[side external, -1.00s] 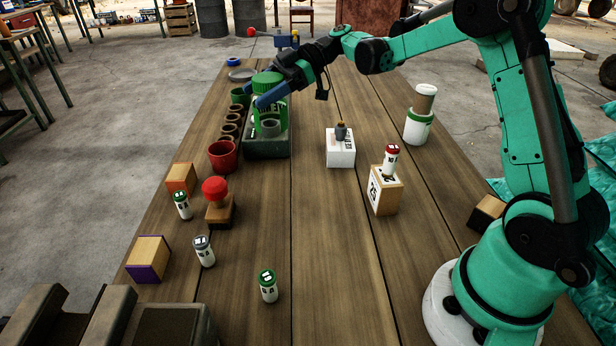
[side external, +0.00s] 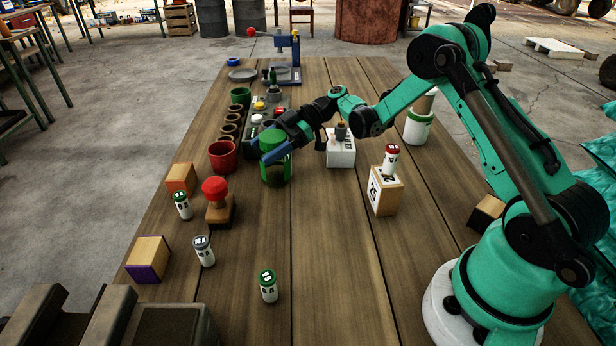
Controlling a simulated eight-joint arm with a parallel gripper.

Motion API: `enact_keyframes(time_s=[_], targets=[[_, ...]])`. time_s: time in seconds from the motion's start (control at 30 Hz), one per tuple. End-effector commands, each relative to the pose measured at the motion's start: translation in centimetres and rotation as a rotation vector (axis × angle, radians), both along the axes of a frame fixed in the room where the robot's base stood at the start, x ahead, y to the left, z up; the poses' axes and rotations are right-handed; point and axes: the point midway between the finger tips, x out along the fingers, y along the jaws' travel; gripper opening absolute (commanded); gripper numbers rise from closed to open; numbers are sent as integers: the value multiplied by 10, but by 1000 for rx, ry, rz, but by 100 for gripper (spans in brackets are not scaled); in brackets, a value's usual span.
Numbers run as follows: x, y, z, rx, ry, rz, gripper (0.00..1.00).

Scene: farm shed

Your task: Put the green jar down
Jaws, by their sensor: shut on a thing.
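The green jar (side external: 274,168) has a green lid and a see-through body with green contents. It is upright over the wooden table (side external: 325,270), just right of the red pot. My gripper (side external: 270,152) is shut on the jar near its top, reaching in from the right. The jar's base is at or very near the table top; I cannot tell whether it touches. The gripper's fingers hide part of the jar's upper side.
A red pot (side external: 223,157) stands close left of the jar. A dark tray (side external: 262,105) with several small items lies behind. A white box (side external: 340,148) is to the right. A red-knobbed stamp (side external: 217,200) stands front left.

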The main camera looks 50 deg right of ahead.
Motion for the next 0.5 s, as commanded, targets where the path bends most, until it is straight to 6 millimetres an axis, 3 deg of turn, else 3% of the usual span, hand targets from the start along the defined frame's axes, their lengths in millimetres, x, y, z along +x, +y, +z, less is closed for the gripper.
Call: enact_keyframes(time_s=[0.03, 0.07, 0.17, 0.5], targets=[[0, 0, -1, 0, 0, 0, 14], [0, 0, -2, 0, 0, 0, 69], [0, 0, -2, 0, 0, 0, 98], [0, 0, 0, 0, 0, 0, 98]])
